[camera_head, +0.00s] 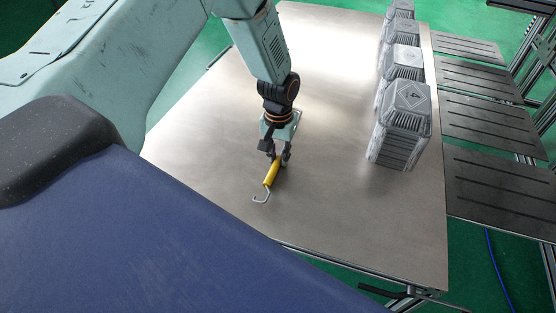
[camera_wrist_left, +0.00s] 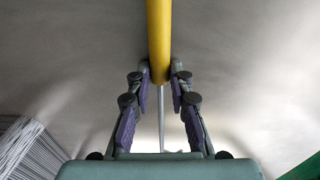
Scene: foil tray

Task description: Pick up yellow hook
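The yellow hook (camera_head: 271,173) has a yellow handle and a bent grey metal end, which points toward the lower left in the head view. My left gripper (camera_head: 278,158) reaches down over the upper end of the handle. In the left wrist view the yellow handle (camera_wrist_left: 158,35) runs down from the top edge between the fingertips. The left fingertips (camera_wrist_left: 160,70) close in against both sides of the handle. I cannot tell whether the hook rests on the table or is slightly above it. My right gripper is not in view.
The metal table (camera_head: 340,215) is bare around the hook. Several stacks of grey foil trays (camera_head: 402,125) stand in a row along its right side. Dark slotted panels (camera_head: 490,125) lie beyond the right edge. The floor (camera_head: 510,265) is green.

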